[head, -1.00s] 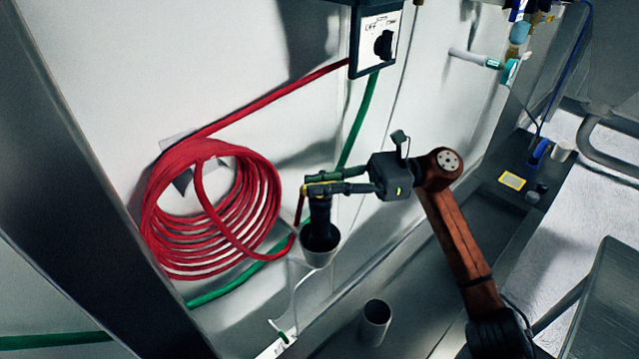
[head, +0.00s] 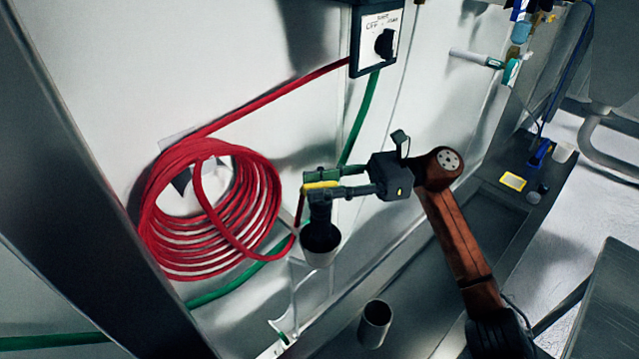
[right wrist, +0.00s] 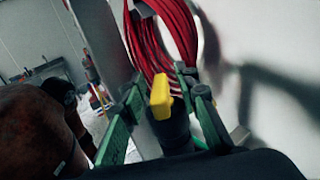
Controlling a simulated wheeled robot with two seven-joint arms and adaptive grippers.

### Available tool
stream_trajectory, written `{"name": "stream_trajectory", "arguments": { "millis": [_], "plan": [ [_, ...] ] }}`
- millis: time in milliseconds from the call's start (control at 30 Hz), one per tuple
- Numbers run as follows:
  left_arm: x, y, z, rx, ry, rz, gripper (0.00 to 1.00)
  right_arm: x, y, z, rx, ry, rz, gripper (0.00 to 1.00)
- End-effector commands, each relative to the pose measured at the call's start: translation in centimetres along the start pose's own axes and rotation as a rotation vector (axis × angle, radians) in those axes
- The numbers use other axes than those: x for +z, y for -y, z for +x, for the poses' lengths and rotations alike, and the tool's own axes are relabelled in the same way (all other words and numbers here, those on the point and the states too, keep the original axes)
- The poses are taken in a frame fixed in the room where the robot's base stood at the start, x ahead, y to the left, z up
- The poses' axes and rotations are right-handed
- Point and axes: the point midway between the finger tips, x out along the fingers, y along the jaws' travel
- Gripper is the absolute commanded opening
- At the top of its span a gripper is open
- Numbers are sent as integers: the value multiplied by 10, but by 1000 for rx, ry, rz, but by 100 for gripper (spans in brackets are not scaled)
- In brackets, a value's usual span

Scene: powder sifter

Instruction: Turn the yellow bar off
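The yellow bar (head: 322,185) sits on top of a dark upright fitting (head: 320,215) in front of the wall. In the right wrist view the yellow bar (right wrist: 160,97) stands between the fingertips with a visible gap on each side. My right gripper (head: 318,184) is open, its two fingers on either side of the bar. The right gripper (right wrist: 163,88) also shows its spread green and dark fingers in the wrist view. My left gripper is not in view.
A coiled red hose (head: 215,210) hangs on the wall to the left. A switch box (head: 377,40) with a black knob is above. A green hose (head: 360,120) runs behind.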

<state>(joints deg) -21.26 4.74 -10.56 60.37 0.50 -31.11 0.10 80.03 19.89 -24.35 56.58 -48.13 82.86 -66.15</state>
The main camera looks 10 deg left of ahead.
Motion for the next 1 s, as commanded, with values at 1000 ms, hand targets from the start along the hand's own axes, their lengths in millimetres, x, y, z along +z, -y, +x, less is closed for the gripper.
{"name": "stream_trajectory", "arguments": {
  "millis": [1000],
  "plan": [
    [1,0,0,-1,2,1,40,1,1,-116,-1,0,0,30]
  ]
}}
